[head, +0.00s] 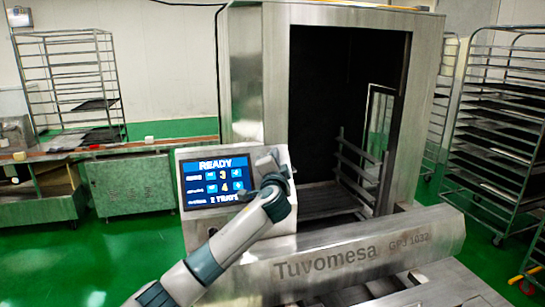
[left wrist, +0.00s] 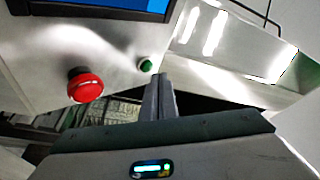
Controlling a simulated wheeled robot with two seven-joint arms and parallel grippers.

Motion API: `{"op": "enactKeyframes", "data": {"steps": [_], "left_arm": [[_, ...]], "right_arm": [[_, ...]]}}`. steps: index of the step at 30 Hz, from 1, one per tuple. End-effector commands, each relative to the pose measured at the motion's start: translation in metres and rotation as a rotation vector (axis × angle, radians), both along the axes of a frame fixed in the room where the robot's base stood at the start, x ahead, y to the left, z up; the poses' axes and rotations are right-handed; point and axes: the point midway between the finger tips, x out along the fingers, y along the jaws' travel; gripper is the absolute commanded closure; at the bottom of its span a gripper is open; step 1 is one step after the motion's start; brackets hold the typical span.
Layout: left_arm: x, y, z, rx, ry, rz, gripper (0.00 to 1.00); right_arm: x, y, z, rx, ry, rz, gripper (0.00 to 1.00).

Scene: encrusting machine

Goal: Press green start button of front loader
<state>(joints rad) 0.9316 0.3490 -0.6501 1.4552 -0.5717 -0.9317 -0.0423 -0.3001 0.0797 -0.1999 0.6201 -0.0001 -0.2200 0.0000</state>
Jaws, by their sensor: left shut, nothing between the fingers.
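The green start button (left wrist: 146,65) is a small round knob on the grey control panel (left wrist: 110,40) in the left wrist view. My left gripper (left wrist: 163,77) is shut and empty, its fingertips just right of and below the button in the picture. A small gap shows between them; I cannot tell the depth. In the head view my left gripper (head: 268,163) is at the right part of the control panel (head: 182,205), and my arm hides the buttons there. The front loader (head: 275,65) is a large steel machine with a dark opening. My right gripper is not in view.
A large red button (left wrist: 85,86) sticks out of the panel, left of the green one. The panel's screen (head: 212,182) reads READY. Tray racks stand at the left (head: 70,80) and right (head: 500,120). Green floor is clear at the lower left.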

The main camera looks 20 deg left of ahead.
Motion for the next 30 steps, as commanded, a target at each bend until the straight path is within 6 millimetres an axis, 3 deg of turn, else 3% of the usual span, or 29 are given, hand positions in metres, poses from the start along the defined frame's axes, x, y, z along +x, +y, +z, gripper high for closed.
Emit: {"op": "enactKeyframes", "data": {"steps": [30], "left_arm": [[0.0028,0.0019,-0.0037,-0.001,0.000,0.000,1.00]], "right_arm": [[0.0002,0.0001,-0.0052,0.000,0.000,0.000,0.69]]}}
